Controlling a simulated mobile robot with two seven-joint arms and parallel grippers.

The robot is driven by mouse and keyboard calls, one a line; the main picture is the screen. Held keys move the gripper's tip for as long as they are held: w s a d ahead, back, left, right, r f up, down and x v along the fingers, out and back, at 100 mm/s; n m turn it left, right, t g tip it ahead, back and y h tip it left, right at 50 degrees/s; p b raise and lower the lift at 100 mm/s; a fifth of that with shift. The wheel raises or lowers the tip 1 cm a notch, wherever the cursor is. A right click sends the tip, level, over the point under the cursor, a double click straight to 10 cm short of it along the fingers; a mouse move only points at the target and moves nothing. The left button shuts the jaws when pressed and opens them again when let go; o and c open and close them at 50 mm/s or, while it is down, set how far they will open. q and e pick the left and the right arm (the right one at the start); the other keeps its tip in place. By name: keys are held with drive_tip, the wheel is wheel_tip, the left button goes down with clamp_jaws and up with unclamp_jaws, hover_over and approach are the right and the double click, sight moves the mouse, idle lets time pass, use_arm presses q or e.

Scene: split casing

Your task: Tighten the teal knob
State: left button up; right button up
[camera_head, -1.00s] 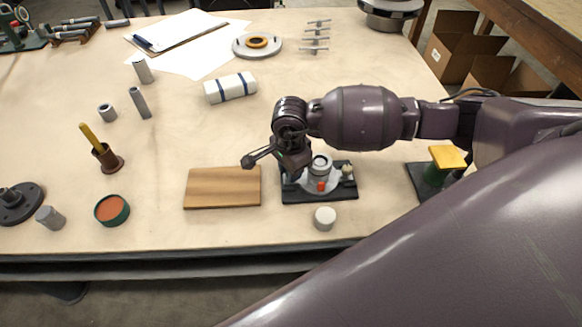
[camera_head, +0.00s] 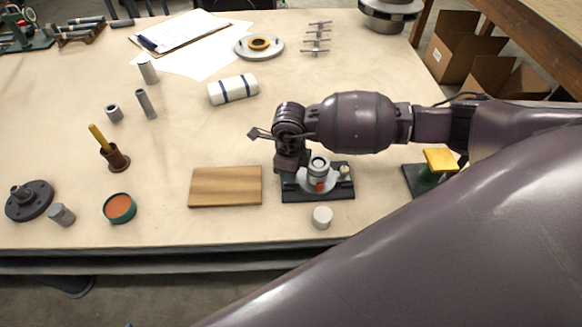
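The split casing (camera_head: 330,182), a pale grey body with a round metal collar and a small red part, sits on a dark base plate (camera_head: 318,196) near the table's front edge. My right arm comes in from the right, and its gripper (camera_head: 292,167) points down at the casing's left end. Its fingertips are hidden or too dark to make out, so I cannot tell whether they are open or touching anything. No teal knob shows; the left end of the casing is covered by my gripper. My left gripper is not in view.
A wooden board (camera_head: 226,187) lies just left of the casing, and a white round cap (camera_head: 322,217) stands in front of it. A yellow-topped stand (camera_head: 440,160) is to the right. A striped white roll (camera_head: 233,89) lies behind.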

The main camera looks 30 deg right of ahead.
drive_tip(key=m+p, duration=0.1)
drive_tip(key=m, duration=0.1)
drive_tip(key=shift+r+m, duration=0.1)
drive_tip(key=shift+m, duration=0.3)
drive_tip(key=m+p, duration=0.1)
drive_tip(key=m, duration=0.2)
drive_tip(key=shift+m, duration=0.3)
drive_tip(key=m+p, duration=0.2)
drive_tip(key=m, duration=0.2)
drive_tip(key=shift+m, duration=0.3)
drive_tip(key=m+p, duration=0.1)
drive_tip(key=m, duration=0.2)
drive_tip(key=shift+m, duration=0.4)
drive_tip(key=o, duration=0.9)
drive_tip(key=shift+o, duration=0.2)
